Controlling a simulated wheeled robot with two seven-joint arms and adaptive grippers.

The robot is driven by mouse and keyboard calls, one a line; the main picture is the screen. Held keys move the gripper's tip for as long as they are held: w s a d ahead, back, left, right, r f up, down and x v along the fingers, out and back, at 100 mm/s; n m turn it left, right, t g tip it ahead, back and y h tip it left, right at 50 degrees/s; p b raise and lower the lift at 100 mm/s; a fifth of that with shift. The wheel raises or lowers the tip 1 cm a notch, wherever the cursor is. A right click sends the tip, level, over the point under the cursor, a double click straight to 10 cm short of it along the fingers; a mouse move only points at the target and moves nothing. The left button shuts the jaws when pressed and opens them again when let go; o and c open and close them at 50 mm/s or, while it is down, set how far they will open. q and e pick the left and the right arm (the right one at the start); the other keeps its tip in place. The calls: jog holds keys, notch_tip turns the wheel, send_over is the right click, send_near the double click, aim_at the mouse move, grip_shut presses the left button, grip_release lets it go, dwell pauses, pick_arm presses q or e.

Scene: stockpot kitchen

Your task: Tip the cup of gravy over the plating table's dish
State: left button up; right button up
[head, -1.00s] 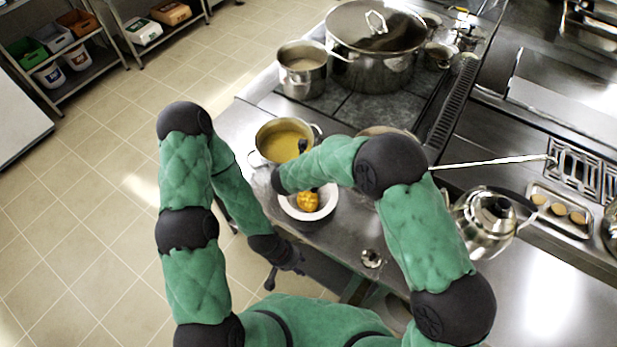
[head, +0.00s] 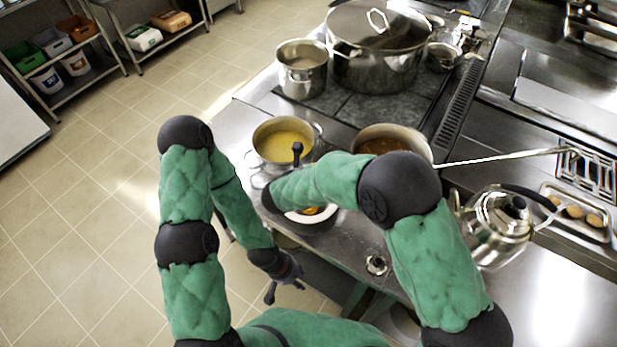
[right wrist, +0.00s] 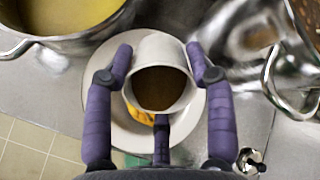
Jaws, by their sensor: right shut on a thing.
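The white cup (right wrist: 160,53) with brown gravy (right wrist: 160,87) inside shows in the right wrist view. My right gripper (right wrist: 162,62) is shut on it, one purple finger on each side. The cup is over the white dish (right wrist: 129,137), which holds orange-yellow food (right wrist: 139,114); I cannot tell the gap or exact tilt. In the head view the dish (head: 325,214) is mostly behind my right forearm, which also hides the cup. My left gripper (head: 284,283) is low beside the table's left edge, its fingers apart and empty.
A pot of yellow liquid (head: 284,143) and a pan of brown food (head: 382,146) stand just behind the dish. A kettle (head: 497,225) is to the right. A small metal item (head: 376,264) lies on the near tabletop. The large stockpot (head: 375,60) is farther back.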

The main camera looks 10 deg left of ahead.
jog(key=shift+s+f+t+h+b, duration=0.15)
jog(key=shift+t+b, duration=0.6)
jog(key=shift+b, duration=1.35)
jog(key=shift+s+f+t+h+b, duration=0.2)
jog(key=shift+t+b, duration=0.55)
jog(key=shift+b, duration=1.3)
jog(key=t+b, duration=0.1)
jog(key=b, duration=0.3)
jog(key=f+t+b, duration=0.1)
jog(key=t+b, duration=0.1)
jog(key=b, duration=0.2)
jog(key=shift+s+a+t+h, duration=0.1)
jog(key=shift+s+t+h, duration=0.1)
jog(key=shift+t+h, duration=0.15)
jog(key=t+b, duration=0.2)
jog(key=b, duration=0.2)
jog(key=s+t+h+b, duration=0.1)
jog(key=t+b, duration=0.2)
jog(key=shift+s+a+r+b, duration=0.1)
jog(key=shift+r+b, duration=0.1)
jog(key=shift+b, duration=0.2)
jog(key=shift+t+b, duration=0.25)
jog(key=shift+b, duration=0.1)
jog(key=shift+s+r+t, duration=0.1)
jog(key=shift+s+t, duration=0.05)
jog(key=shift+t, duration=0.15)
jog(key=shift+r, duration=0.1)
